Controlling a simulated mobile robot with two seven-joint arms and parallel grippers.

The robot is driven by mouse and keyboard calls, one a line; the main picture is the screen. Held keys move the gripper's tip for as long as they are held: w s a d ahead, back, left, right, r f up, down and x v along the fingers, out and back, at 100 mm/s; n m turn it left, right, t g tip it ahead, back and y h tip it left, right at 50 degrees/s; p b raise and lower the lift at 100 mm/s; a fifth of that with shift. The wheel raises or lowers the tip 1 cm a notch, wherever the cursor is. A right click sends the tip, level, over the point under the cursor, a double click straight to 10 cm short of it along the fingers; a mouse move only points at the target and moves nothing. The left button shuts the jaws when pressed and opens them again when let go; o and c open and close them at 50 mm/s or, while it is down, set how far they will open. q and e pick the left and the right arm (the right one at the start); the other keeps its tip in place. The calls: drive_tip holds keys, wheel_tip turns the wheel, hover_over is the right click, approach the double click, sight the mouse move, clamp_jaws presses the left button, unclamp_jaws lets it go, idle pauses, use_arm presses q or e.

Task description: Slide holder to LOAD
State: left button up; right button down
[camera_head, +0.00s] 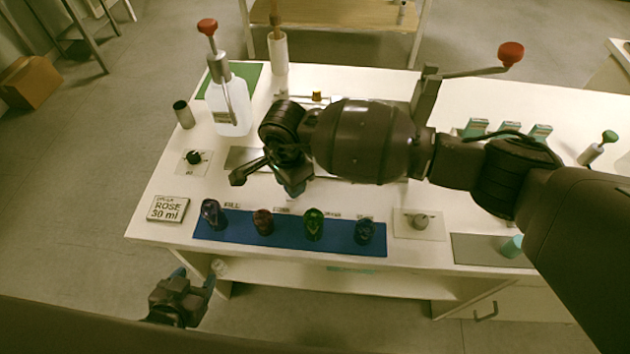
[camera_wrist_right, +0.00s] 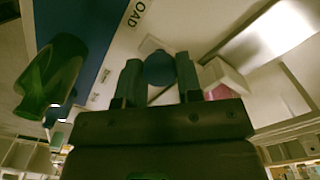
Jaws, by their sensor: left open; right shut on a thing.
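My right gripper (camera_head: 294,190) reaches over the table from the right, just behind the blue mat, its hand partly hidden by my arm. In the right wrist view it is shut on a round dark blue knob (camera_wrist_right: 160,68), between its two fingers. A pale block (camera_wrist_right: 224,76) with a pink part lies just right of the fingers; I cannot tell whether it is joined to the knob. A label reading "OAD" (camera_wrist_right: 138,12), its first letter cut off, is above the fingers. My left gripper (camera_head: 190,290) is open and empty, low in front of the table.
Several coloured bottles stand on the blue mat (camera_head: 285,238); the green bottle (camera_wrist_right: 52,75) is close left of my right fingers. A white pump bottle (camera_head: 231,108), grey cylinder (camera_head: 184,115), dial (camera_head: 194,157) and "ROSE 30 ml" sign (camera_head: 168,208) are at left.

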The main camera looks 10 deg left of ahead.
drive_tip(key=shift+a+f, duration=0.1)
drive_tip(key=shift+a, duration=0.85)
drive_tip(key=c, duration=0.8)
unclamp_jaws()
drive_tip(key=shift+r, duration=0.2)
